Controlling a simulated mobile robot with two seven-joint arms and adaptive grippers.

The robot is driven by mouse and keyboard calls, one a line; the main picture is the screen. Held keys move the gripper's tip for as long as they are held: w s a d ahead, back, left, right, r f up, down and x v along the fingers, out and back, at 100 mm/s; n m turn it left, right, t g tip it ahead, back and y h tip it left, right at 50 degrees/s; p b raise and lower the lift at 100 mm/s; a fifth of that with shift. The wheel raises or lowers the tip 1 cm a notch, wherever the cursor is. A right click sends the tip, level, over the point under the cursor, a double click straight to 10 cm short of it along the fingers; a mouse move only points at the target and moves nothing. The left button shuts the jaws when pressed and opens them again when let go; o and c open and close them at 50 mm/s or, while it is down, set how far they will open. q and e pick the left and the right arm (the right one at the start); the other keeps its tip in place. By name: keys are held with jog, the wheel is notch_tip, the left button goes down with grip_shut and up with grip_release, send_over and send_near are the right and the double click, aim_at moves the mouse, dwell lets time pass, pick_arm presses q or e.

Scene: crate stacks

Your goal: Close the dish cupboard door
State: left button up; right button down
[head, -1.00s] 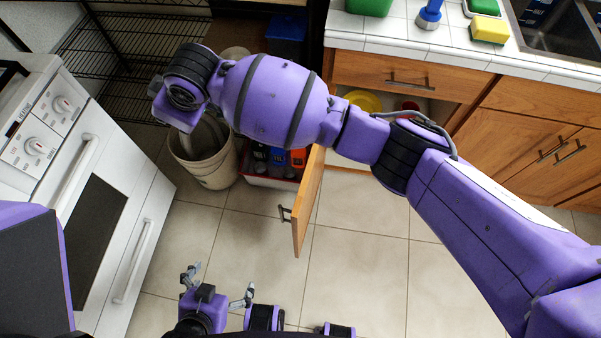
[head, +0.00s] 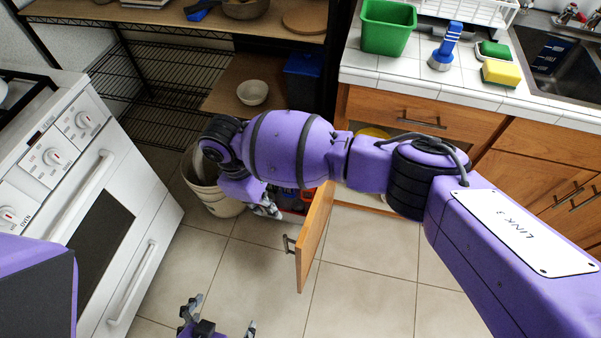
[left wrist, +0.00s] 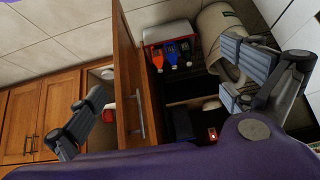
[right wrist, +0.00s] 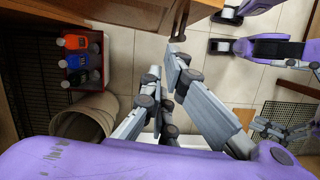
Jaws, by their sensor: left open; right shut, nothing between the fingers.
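The dish cupboard door (head: 314,238) is wooden and stands open, swung out from the counter front, with a dark bar handle (head: 289,243) on its left face. In the left wrist view the door (left wrist: 126,80) shows nearly edge-on, with its handle (left wrist: 138,110). My right gripper (head: 268,208) is shut and empty, left of the door beside the handle side; contact is not visible. It also shows in the right wrist view (right wrist: 166,78). My left gripper (head: 224,312) is open and empty, low at the front, apart from the door. The cupboard opening (head: 350,190) is partly hidden by my right arm.
A beige bin (head: 212,203) and a red crate with bottles (right wrist: 78,58) stand left of the door. A white oven (head: 105,210) is at the left, a wire shelf (head: 150,75) behind. The tiled floor in front of the door is clear.

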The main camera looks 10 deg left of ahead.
aim_at(314, 218)
jog(key=d+f, duration=0.2)
jog(key=d, duration=0.1)
jog(key=d+f+p, duration=0.1)
jog(key=shift+s+d, duration=0.35)
